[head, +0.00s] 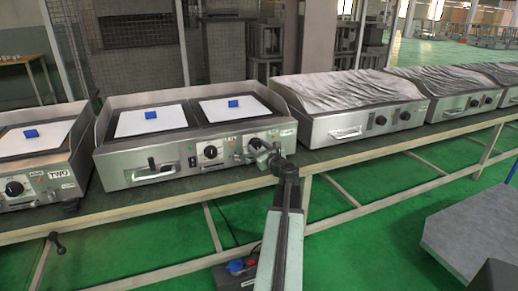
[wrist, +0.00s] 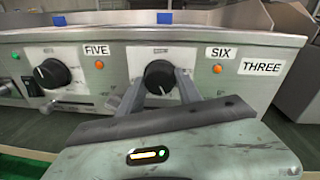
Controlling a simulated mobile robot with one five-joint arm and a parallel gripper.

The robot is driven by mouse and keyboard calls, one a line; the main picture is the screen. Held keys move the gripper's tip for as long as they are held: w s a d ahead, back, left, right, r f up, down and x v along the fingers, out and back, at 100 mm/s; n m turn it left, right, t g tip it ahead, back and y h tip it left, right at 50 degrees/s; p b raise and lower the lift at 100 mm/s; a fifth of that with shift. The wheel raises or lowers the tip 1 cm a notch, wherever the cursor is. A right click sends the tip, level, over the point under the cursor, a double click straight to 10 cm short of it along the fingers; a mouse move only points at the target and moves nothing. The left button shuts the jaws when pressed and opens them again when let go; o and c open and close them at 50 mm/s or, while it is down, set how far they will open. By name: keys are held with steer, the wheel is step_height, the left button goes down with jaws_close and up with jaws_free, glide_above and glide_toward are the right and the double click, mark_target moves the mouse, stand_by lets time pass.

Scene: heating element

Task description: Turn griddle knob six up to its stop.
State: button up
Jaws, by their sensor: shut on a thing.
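Griddle knob six (wrist: 158,74) is a round black knob on the steel front panel, left of the label SIX (wrist: 222,53) and an orange lamp (wrist: 216,69) in the wrist view. My gripper (wrist: 163,84) has its two grey fingers on either side of the knob, shut on it. The knob's lower part is hidden behind the fingers. In the head view my gripper (head: 262,157) reaches the right end of the double griddle's front (head: 205,155), and the arm hides part of that panel. The knob's pointer angle cannot be read.
Knob five (wrist: 52,73) sits left on the same panel. A THREE label (wrist: 262,67) is at the right. White sheets with blue blocks (head: 151,115) lie on the griddle plates. A foil-covered griddle (head: 345,95) stands right, griddle TWO (head: 40,165) left.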

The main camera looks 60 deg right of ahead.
steer(key=shift+s+d+m, duration=0.1)
steer(key=shift+m, duration=1.1)
steer(key=o, duration=1.4)
steer(key=shift+c, duration=0.2)
steer(key=shift+s+a, duration=0.3)
steer(key=v, duration=0.7)
